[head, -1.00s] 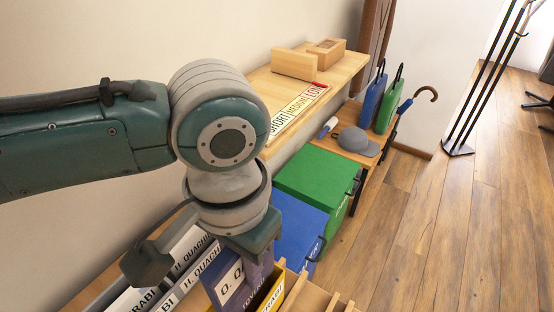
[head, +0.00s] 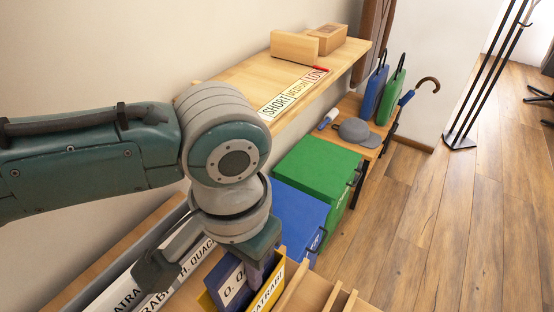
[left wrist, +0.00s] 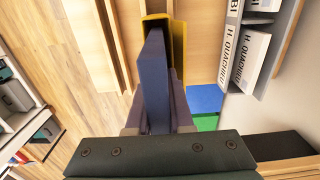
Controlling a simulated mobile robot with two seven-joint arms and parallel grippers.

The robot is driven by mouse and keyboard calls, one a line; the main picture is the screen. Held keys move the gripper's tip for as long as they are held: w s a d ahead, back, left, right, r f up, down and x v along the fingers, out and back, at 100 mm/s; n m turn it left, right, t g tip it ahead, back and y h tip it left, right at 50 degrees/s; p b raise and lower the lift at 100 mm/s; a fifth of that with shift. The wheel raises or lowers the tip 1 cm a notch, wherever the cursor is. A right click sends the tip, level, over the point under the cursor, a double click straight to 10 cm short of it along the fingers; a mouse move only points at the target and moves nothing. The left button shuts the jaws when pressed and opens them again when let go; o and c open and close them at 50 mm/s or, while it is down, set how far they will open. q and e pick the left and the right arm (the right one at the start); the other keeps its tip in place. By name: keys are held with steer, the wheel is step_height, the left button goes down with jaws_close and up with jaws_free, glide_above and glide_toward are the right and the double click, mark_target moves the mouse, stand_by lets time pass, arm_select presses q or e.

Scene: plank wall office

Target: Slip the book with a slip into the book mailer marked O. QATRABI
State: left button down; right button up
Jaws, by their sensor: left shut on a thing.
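The book (head: 230,287) is dark blue with a white slip reading "O. Q…", partly hidden. My left gripper (head: 256,268) is shut on it and holds it upright; the book also shows in the left wrist view (left wrist: 154,75). The yellow mailer (head: 270,291) has a white label ending "ATRABI"; the start is covered. Yellow walls show on both sides of the book's lower part, so it appears to be partly inside the mailer's mouth. In the left wrist view the yellow mailer (left wrist: 179,45) wraps the book's far end and right side. My right gripper is not in view.
Blue (head: 298,215) and green (head: 318,170) boxes lie beyond. A shelf (head: 235,83) holds SHORT, MEDIUM, LONG labels.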

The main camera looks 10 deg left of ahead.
arm_select(q)
steer(key=shift+f+b, duration=0.75)
steer(key=shift+f, duration=0.45)
steer(key=shift+a+f, duration=0.15)
steer(key=shift+f, duration=0.15)
steer(key=shift+a+f, duration=0.15)
steer(key=c, duration=1)
jaws_free()
steer(key=shift+o, duration=1.4)
steer(key=r, duration=0.3)
steer(key=r+p, duration=0.1)
steer(key=r, duration=0.7)
steer(key=shift+w+d, duration=0.1)
steer(key=shift+d, duration=0.15)
